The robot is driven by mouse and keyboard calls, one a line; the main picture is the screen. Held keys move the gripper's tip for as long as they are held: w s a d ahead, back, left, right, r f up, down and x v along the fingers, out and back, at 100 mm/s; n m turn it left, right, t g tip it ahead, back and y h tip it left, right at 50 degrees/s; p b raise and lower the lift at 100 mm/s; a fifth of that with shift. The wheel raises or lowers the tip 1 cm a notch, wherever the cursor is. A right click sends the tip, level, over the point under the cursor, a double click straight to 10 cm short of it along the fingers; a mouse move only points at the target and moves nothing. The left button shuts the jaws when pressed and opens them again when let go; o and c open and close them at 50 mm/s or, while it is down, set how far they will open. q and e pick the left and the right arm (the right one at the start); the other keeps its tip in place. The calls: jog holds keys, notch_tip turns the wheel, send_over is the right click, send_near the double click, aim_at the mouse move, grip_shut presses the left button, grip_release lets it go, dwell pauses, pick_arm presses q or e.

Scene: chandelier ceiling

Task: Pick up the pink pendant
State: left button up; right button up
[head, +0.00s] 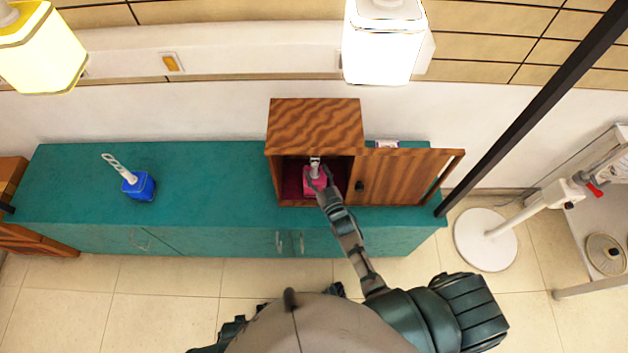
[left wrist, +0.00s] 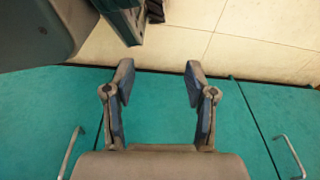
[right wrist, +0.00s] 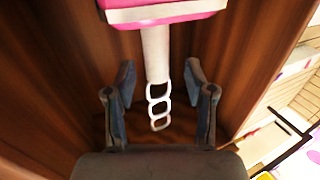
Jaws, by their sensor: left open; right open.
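The pink pendant (head: 309,187) is inside the open wooden cabinet box (head: 313,122), partly hidden by my right gripper (head: 322,187). In the right wrist view its pink body (right wrist: 170,24) is at the top edge, with a white stem (right wrist: 156,55) and pale chain links (right wrist: 158,106) running down between my right fingers. The right fingers are open, one on each side of the stem and links, with gaps showing. My left gripper (left wrist: 159,80) is open and empty in the left wrist view, in front of the teal cabinet fronts; I cannot make it out in the head view.
The box stands on a long teal cabinet (head: 215,180), its wooden door (head: 405,178) swung open to the right. A blue pendant (head: 139,187) stands on the left. Lit lamps (head: 383,40) hang above. A dark pole (head: 535,105) and white stand (head: 486,240) are right.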

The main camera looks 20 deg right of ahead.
aim_at(316, 170)
jog(key=w, duration=0.3)
jog(key=shift+a+f, duration=0.1)
jog(key=shift+d, duration=0.2)
jog(key=c, duration=0.3)
grip_shut()
pick_arm(q)
jog(key=shift+w+d+r, duration=0.3)
jog(key=shift+w+r, duration=0.15)
jog(key=shift+w, duration=0.15)
pick_arm(e)
jog(key=shift+a, duration=0.15)
pick_arm(q)
jog(key=shift+a, duration=0.1)
pick_arm(e)
jog(key=shift+r, duration=0.2)
